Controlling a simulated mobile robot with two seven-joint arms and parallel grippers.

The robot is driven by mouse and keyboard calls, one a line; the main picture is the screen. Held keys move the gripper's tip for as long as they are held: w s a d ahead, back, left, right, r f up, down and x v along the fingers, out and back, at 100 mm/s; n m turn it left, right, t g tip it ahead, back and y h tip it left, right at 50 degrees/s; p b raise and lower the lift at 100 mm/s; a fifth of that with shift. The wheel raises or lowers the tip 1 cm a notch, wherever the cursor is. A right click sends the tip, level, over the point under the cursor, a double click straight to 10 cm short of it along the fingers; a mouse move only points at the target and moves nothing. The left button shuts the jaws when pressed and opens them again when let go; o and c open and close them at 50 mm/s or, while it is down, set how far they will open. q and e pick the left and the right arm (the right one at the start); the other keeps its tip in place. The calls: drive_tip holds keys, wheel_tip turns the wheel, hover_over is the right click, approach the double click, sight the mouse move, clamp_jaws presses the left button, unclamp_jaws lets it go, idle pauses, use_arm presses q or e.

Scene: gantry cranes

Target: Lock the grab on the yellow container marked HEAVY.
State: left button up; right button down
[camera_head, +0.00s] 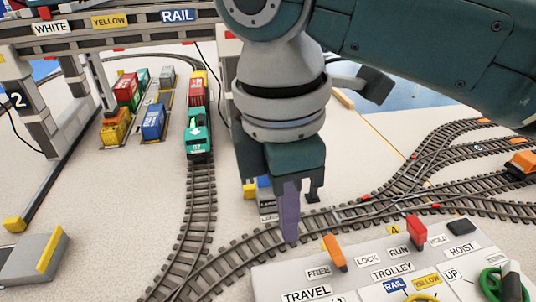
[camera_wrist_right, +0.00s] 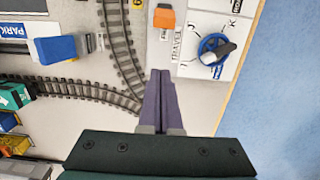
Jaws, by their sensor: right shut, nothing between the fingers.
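My right gripper (camera_head: 291,238) is shut and empty, fingers pointing down, in front of the control panel (camera_head: 270,282). Its closed fingers also show in the right wrist view (camera_wrist_right: 158,75). The orange lever (camera_head: 334,252) stands between the FREE and LOCK labels and leans left toward FREE. In the wrist view this lever (camera_wrist_right: 164,18) is just beyond the fingertips, apart from them. A yellow-orange container (camera_head: 114,130) stands at the left under crane 2's hanging grab (camera_head: 109,100); I cannot read its marking or tell whether they touch. My left gripper is not in view.
A red lever (camera_head: 417,230) stands by RUN and HOLD, right of the orange one. A green wheel (camera_head: 503,285) is at the panel's right, and a blue knob (camera_wrist_right: 215,49) shows in the wrist view. A green locomotive (camera_head: 198,135) and tracks lie behind the panel.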

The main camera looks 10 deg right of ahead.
sight(338, 256)
drive_tip(key=f, duration=0.2)
drive_tip(key=f+b, duration=0.1)
drive_tip(key=f, duration=0.2)
drive_tip(key=f+b, duration=0.1)
drive_tip(key=f, duration=0.1)
drive_tip(key=shift+s+d+f, duration=0.1)
drive_tip(key=shift+d+f, duration=0.2)
drive_tip(key=shift+f, duration=0.1)
drive_tip(key=shift+d+f, duration=0.15)
drive_tip(key=shift+d, duration=0.15)
drive_tip(key=d, duration=0.1)
drive_tip(key=d+r+p, duration=0.1)
drive_tip(key=shift+d+r, duration=0.2)
drive_tip(key=shift+d, duration=0.35)
drive_tip(key=shift+r, duration=0.1)
